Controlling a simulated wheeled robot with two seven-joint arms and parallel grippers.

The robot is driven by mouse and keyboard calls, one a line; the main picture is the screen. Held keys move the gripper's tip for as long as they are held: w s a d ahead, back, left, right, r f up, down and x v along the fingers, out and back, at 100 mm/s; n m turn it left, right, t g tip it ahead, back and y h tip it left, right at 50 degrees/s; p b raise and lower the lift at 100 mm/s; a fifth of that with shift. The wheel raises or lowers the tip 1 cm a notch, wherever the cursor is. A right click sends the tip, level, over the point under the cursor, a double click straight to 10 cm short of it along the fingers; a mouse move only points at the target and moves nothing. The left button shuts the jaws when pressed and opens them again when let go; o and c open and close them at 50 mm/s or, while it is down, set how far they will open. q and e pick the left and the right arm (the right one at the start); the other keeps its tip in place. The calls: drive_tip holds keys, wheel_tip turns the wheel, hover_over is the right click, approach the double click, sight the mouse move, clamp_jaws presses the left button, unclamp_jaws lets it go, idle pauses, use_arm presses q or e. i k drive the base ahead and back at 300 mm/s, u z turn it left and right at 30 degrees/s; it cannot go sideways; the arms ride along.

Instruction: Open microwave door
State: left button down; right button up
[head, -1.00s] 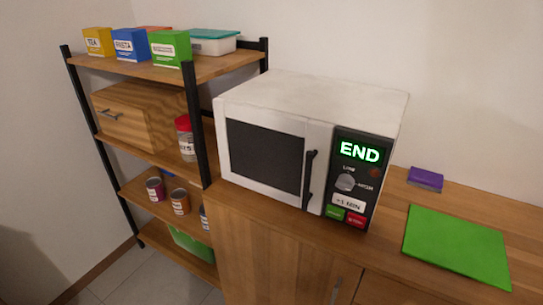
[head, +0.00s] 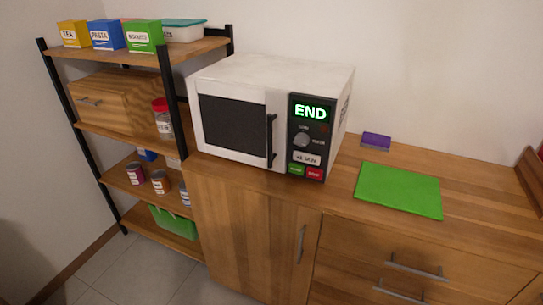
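The white microwave (head: 265,75) stands on the wooden counter, left of the green mat. Its door (head: 232,125) with a dark window is shut flush with the front. The black vertical door handle (head: 270,140) is at the door's right edge, beside the dark control panel (head: 309,135). The panel's display (head: 310,112) reads END in green. Neither of my grippers shows in the head view.
A shelf rack (head: 170,105) with several boxes and jars stands left of the microwave. A green mat (head: 398,190) and a purple sponge-like block (head: 376,140) lie on the counter (head: 480,205) to the right. Cabinet and drawer handles (head: 418,266) stick out below.

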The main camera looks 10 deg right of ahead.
sight(243, 123)
drive_tip(key=u, duration=1.7)
drive_tip(key=i, duration=1.1)
drive_tip(key=z, duration=1.65)
